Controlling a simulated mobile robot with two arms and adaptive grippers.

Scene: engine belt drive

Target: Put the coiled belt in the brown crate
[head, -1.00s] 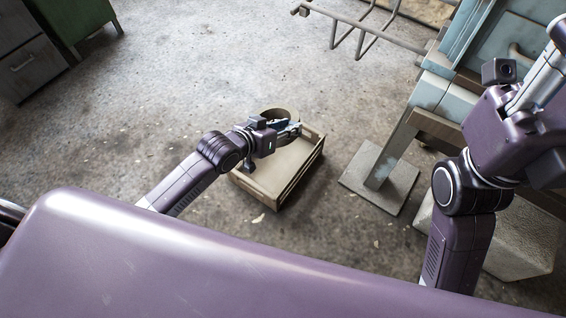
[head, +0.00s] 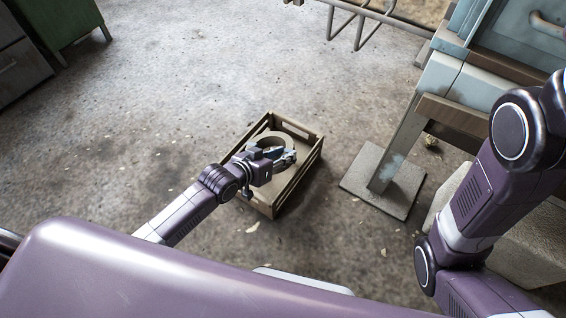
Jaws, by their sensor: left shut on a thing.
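The brown crate (head: 309,163) is an open slatted box on the concrete floor in the middle of the head view. The coiled belt (head: 270,138) is a tan ring seen over the crate's opening. My left gripper (head: 284,157) is shut on the belt's near side, above or within the crate. I cannot tell whether the belt touches the crate floor. The gripper and wrist hide part of the belt and the crate's near left side. My right arm comes in at the right, and its gripper is out of the picture.
A light blue machine frame (head: 440,80) stands at the right, with a flat foot plate (head: 384,184) on the floor beside the crate. A wire rack (head: 362,20) is at the top. A green cabinet (head: 62,20) stands at the top left. The floor left of the crate is clear.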

